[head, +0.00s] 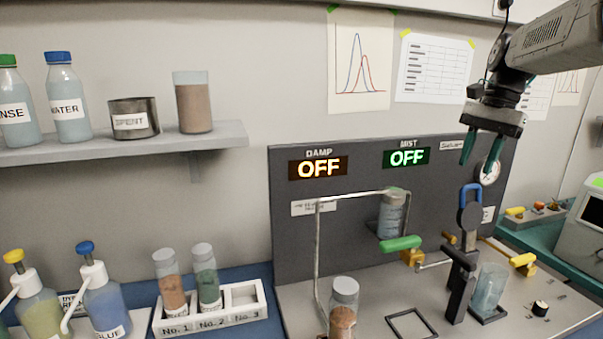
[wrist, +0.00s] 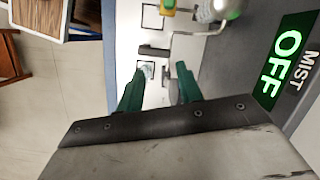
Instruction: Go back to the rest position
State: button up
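My gripper (head: 481,156) hangs at the upper right in the head view, in front of the dark panel's top right corner. Its two green fingers are apart with nothing between them. In the wrist view my gripper (wrist: 158,80) also shows open and empty, above the bench. A round gauge (head: 489,172) is behind the right finger in the head view. A blue-looped handle (head: 471,195) stands below the gripper, apart from it.
The panel shows DAMP OFF (head: 319,167) and MIST OFF (head: 407,158). Below are a hanging bottle (head: 391,215), a green handle (head: 400,243), a clear beaker (head: 488,287) and a brown-filled vial (head: 343,310). A rack (head: 212,322) holds two vials; slot No. 3 is empty.

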jog(key=s+a+f+n+t+h, duration=0.1)
jog(key=s+a+f+n, duration=0.2)
jog(key=s, duration=0.6)
jog(key=s+a+n+h, duration=0.1)
jog(key=s+a+n, duration=0.2)
jog(key=s+a, duration=0.5)
jog(key=s+f+n, duration=0.2)
jog(key=s+f, duration=0.3)
jog(key=s, duration=0.2)
jog(key=s+f+n+t, duration=0.1)
jog(key=s+f+n, duration=0.2)
jog(key=s+f, duration=0.2)
jog(key=s, duration=0.3)
jog(key=shift+f+h, duration=0.15)
jog(key=shift+h, duration=0.25)
